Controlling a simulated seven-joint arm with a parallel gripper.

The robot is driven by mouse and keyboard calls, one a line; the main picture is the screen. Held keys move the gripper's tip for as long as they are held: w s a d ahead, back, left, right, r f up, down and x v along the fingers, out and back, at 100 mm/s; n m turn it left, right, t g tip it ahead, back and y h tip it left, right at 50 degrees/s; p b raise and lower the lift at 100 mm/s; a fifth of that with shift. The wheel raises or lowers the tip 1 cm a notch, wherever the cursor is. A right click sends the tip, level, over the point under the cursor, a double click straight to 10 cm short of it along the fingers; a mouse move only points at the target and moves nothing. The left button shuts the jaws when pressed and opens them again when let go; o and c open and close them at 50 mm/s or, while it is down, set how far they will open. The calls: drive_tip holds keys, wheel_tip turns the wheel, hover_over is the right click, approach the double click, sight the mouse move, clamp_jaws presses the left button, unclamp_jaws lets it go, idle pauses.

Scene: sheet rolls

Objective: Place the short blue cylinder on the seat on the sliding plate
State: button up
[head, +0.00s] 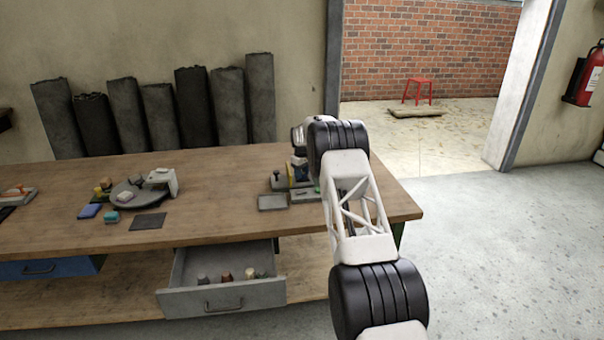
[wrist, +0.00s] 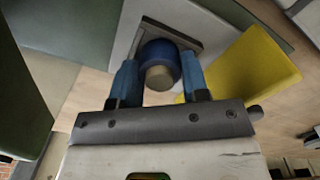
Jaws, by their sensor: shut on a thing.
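The short blue cylinder (wrist: 164,53) shows in the wrist view between the blue fingers of my gripper (wrist: 159,80). It has dark blue sides and a tan round end facing the camera. My gripper is shut on it. Just behind the cylinder is a dark grey square-edged part (wrist: 187,38) on a pale grey surface; I cannot tell whether the cylinder touches it or whether this is the seat. In the head view my gripper is at the bench's right end, mostly hidden by my arm. Small grey plates (head: 272,202) lie there; I cannot tell which is the sliding plate.
A yellow slab (wrist: 246,66) stands close to the right finger, and dark green panels (wrist: 68,28) are at left. On the bench (head: 215,220), a round dark tray (head: 140,196) with small blocks lies at left. An open drawer (head: 222,296) holds several small pieces. The bench middle is clear.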

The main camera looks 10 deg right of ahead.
drive_tip(key=shift+f, duration=0.1)
drive_tip(key=o, duration=1)
wheel_tip(320, 180, up, 12)
idle(0.5)
drive_tip(key=shift+s+a+r, duration=0.1)
drive_tip(key=shift+r, duration=0.15)
idle(0.5)
